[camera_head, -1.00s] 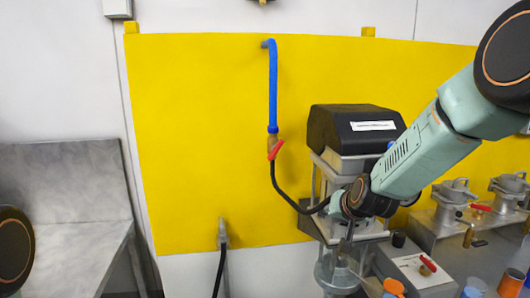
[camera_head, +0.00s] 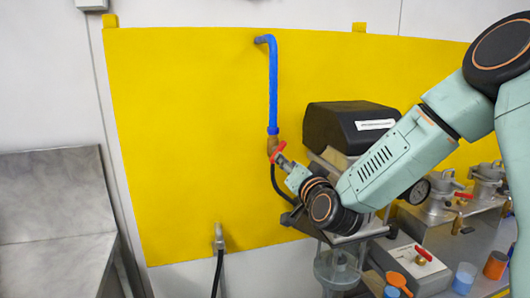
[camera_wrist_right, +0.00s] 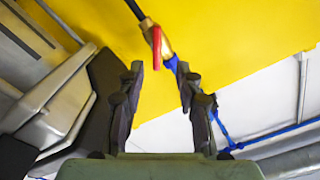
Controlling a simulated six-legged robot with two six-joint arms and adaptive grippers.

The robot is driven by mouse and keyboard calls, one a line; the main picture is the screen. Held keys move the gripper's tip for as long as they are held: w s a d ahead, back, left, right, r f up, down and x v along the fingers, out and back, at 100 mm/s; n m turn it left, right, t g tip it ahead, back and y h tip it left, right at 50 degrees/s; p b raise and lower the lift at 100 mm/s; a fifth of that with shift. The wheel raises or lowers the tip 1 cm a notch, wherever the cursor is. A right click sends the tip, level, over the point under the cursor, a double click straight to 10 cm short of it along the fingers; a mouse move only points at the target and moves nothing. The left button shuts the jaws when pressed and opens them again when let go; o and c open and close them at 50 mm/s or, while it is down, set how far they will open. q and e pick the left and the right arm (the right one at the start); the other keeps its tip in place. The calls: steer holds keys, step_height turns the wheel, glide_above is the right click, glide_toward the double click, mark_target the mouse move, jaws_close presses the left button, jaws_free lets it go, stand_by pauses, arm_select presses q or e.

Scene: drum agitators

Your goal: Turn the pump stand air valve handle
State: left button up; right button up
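The valve's red handle (camera_head: 278,153) sits on a brass fitting (camera_head: 272,142) below a blue pipe (camera_head: 273,85) on the yellow wall panel. In the right wrist view the handle (camera_wrist_right: 156,47) lies just beyond the fingertips, about midway between them. My right gripper (camera_wrist_right: 161,80) is open and empty. In the head view the right gripper (camera_head: 286,162) reaches the handle from the lower right; its fingers are small and partly merge with the handle. Whether they touch it cannot be told. My left gripper is not in view.
A black hose (camera_head: 275,180) hangs below the valve. Metal lidded vessels (camera_head: 440,195) and cups (camera_head: 464,278) stand at right. The panel left of the pipe is clear.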

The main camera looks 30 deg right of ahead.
steer(key=p+x, duration=0.1)
steer(key=x, duration=0.6)
steer(key=shift+w+d+f, duration=0.15)
steer(key=shift+w+d, duration=0.15)
steer(key=shift+w, duration=0.05)
steer(key=shift+w+a, duration=0.15)
steer(key=c, duration=0.3)
steer(key=shift+s+d, duration=0.25)
steer(key=shift+s, duration=0.05)
jaws_close()
steer(key=shift+a, duration=0.1)
